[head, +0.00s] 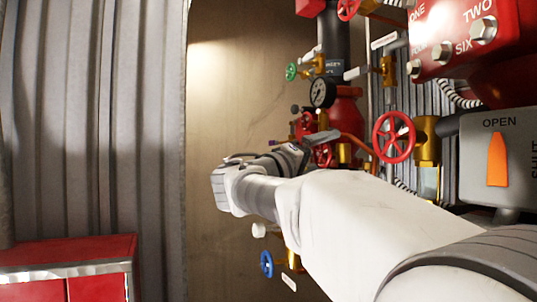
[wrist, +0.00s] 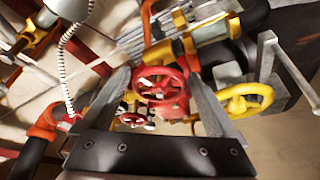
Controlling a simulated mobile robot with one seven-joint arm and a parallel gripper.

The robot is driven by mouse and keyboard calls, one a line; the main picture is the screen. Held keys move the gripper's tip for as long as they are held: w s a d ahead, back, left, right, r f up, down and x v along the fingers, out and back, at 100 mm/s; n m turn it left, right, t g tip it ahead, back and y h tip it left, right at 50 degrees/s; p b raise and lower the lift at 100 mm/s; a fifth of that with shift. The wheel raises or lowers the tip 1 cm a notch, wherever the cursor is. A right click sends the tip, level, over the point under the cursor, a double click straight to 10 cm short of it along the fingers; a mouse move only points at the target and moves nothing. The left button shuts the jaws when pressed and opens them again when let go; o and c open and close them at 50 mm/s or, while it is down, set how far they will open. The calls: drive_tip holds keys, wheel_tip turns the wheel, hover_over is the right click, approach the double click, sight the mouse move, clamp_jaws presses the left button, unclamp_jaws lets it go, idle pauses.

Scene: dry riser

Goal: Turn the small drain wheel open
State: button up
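Several small handwheels show, and I cannot tell from any label which is the drain wheel. In the wrist view a red wheel (wrist: 160,84) lies between and beyond my gripper's (wrist: 156,76) two spread fingers, which hold nothing. A smaller red wheel (wrist: 136,120) shows below it, near the left finger. A yellow wheel (wrist: 247,98) is outside the right finger. In the head view my gripper (head: 318,140) is by red wheels on the riser, one of them (head: 305,125) partly hidden behind it. A blue wheel (head: 267,264) is low, below my arm; a green wheel (head: 291,72) is higher up.
A pressure gauge (head: 322,92) sits on the riser above my gripper. A larger red wheel (head: 393,137) on a brass valve, a grey OPEN box (head: 500,155) and a red numbered box (head: 465,40) crowd the right. A red cabinet (head: 70,265) stands lower left.

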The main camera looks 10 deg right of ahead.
drive_tip(key=c, duration=1.1)
drive_tip(key=shift+n, duration=0.3)
